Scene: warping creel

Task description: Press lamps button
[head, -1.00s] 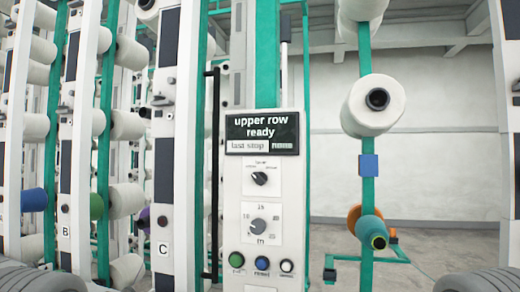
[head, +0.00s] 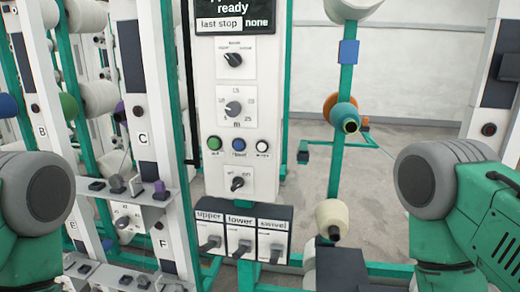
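A white control panel (head: 261,108) stands upright in the middle of the head view. It has a row of three round buttons: a green button (head: 213,143) at left, a blue button (head: 238,144) in the middle and a white button (head: 262,146) at right. The small label under the white button looks like "lamps" but is hard to read. Nothing touches or covers the buttons. Parts of my arms show at the left and right edges. Neither gripper is in view.
Above the buttons are a display (head: 235,18) and two rotary knobs. Below are another knob (head: 237,183) and a dark box (head: 240,215) with switches marked upper, lower and swivel. Creel posts with yarn packages stand left; a green post (head: 343,95) stands right.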

